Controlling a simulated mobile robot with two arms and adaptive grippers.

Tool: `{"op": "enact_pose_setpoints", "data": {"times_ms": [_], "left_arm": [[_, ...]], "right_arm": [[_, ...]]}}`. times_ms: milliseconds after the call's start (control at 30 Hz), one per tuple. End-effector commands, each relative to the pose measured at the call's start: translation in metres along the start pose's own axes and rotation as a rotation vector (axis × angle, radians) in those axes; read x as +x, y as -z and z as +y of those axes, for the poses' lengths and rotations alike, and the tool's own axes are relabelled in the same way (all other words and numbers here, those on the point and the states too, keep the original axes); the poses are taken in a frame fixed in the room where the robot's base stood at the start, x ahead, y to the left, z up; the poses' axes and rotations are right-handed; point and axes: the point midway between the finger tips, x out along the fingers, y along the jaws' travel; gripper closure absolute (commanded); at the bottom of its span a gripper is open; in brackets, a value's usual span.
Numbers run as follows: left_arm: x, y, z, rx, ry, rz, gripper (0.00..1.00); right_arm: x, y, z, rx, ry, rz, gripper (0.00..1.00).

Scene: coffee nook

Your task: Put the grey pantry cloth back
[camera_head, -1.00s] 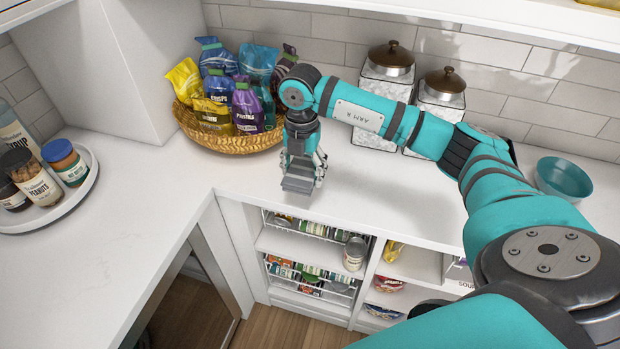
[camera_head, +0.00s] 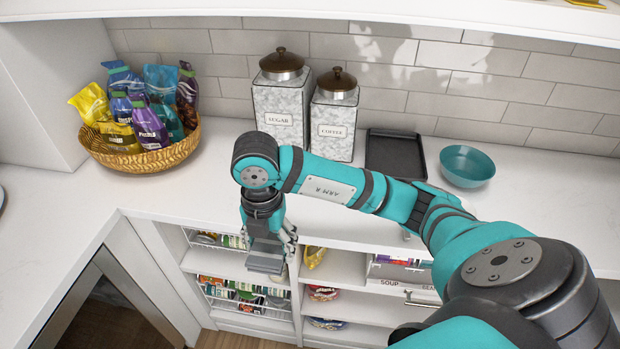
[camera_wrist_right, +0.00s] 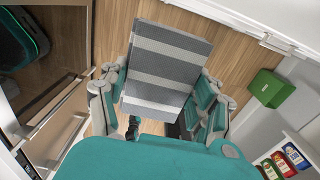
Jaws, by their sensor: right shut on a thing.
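The folded grey cloth (camera_wrist_right: 172,55), with lighter stripes, is between the fingers of my right gripper (camera_wrist_right: 160,95) in the right wrist view. The gripper is shut on it. In the head view my right gripper (camera_head: 267,245) points down in front of the counter's front edge, before the open shelves. The grey cloth (camera_head: 265,263) shows there as a small flat grey piece at the fingertips. My left gripper is in neither view.
Open shelves (camera_head: 345,262) with cans and packets lie under the white counter (camera_head: 215,165). A wicker basket (camera_head: 150,158) of bags, two canisters (camera_head: 280,105), a black tray (camera_head: 393,152) and a teal bowl (camera_head: 467,165) stand on the counter. Counter space between basket and canisters is clear.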

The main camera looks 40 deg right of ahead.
Motion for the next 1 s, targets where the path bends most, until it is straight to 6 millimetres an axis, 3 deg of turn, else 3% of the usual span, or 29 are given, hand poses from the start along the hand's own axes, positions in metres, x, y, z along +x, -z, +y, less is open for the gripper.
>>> {"op": "enact_pose_setpoints", "data": {"times_ms": [133,300,433,600,833,1000], "left_arm": [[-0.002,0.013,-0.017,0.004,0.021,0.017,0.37],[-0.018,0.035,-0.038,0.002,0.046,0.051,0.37],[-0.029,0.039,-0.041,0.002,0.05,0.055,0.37],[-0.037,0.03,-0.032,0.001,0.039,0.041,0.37],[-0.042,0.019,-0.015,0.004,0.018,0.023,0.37],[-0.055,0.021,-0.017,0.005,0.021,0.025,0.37]], "right_arm": [[0.002,-0.021,0.0,0.007,0.001,0.001,0.67],[0.002,-0.068,0.002,0.009,0.004,0.001,0.67],[0.005,-0.103,0.003,0.008,0.002,0.001,0.67],[0.01,-0.14,0.005,0.005,0.001,0.001,0.67],[0.017,-0.156,0.006,0.0,0.001,0.002,0.67],[0.04,-0.155,0.006,0.001,0.002,0.003,0.67]]}}
